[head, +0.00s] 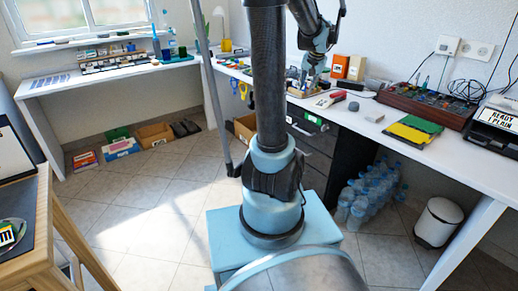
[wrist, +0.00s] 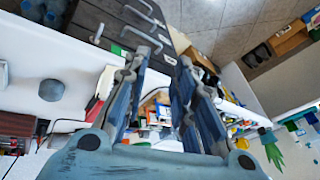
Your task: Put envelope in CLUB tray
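My gripper (head: 313,78) is over the long right-hand worktop, near its back part. In the wrist view its two fingers (wrist: 162,62) are spread apart with nothing held between them. I cannot make out an envelope in either view. I cannot read the word CLUB on any tray. A dark box with a white sign (head: 497,117) stands at the right end of the worktop; the sign seems to read READY and PLAIN.
The white worktop (head: 395,117) carries yellow and green folders (head: 413,131), a dark red rack (head: 425,105) and small boxes (head: 341,66). Dark drawers (head: 310,140), water bottles (head: 360,190) and a white bin (head: 437,222) stand below. A wooden table (head: 45,215) is at left; floor between is clear.

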